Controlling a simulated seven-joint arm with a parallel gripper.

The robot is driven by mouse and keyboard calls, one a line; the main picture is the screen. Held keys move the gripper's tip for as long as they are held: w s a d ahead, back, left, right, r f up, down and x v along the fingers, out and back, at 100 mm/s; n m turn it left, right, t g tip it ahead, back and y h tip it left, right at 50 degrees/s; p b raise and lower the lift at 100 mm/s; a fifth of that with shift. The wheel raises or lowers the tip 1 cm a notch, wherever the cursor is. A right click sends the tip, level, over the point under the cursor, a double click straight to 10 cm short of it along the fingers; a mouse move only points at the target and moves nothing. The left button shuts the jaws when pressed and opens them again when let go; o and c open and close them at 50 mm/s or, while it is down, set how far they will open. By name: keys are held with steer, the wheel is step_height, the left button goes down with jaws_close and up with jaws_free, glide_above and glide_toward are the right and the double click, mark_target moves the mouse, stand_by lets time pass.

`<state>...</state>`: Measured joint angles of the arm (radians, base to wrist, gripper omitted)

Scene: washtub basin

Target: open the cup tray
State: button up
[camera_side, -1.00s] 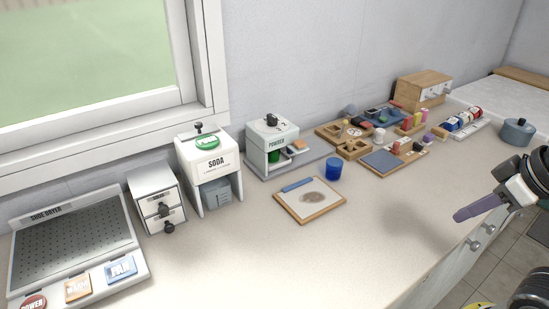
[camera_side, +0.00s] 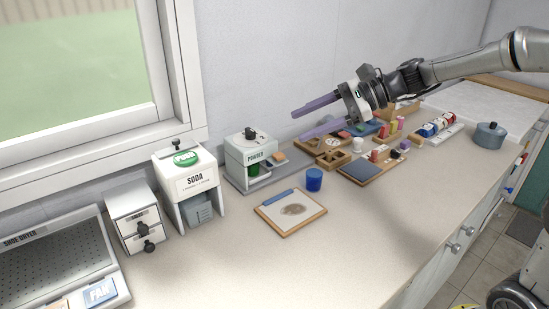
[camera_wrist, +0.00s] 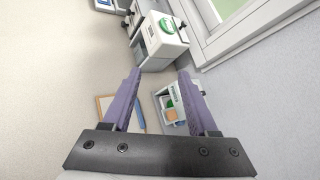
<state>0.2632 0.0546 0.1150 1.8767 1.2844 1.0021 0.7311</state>
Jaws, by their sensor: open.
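No part is labelled as a cup tray, so I cannot tell for certain which piece it is. The white powder dispenser (camera_side: 248,150) stands against the wall with a green cup (camera_side: 254,169) under it and a grey tray (camera_side: 283,170) around its base. The white soda dispenser (camera_side: 190,185) to its left holds a grey bin-like container (camera_side: 199,211) in its lower opening. My gripper (camera_side: 295,126) is open and empty, in the air above and right of the powder dispenser. In the wrist view, the powder dispenser (camera_wrist: 172,93) shows between and beyond the purple fingers (camera_wrist: 159,73).
A small drawer unit (camera_side: 136,218) and the shoe dryer (camera_side: 50,258) stand at the left. A blue cup (camera_side: 314,180) and a framed board (camera_side: 290,212) lie in front. Wooden trays (camera_side: 372,170) with several small items are at the right.

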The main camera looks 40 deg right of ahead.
steer(key=w+d+f+m+t+h, duration=0.1)
steer(key=w+d+f+m, duration=0.3)
steer(key=w+d+f, duration=0.35)
steer(key=w+d+f+m+t, duration=0.2)
steer(key=w+d+f+m, duration=0.25)
steer(key=d+f, duration=0.45)
steer(key=x, duration=0.9)
steer(key=s+a+x, duration=0.1)
steer(key=x, duration=0.3)
steer(key=shift+w+a+f, duration=0.2)
steer(key=shift+w+f, duration=0.05)
steer(key=shift+f, duration=0.25)
jaws_close()
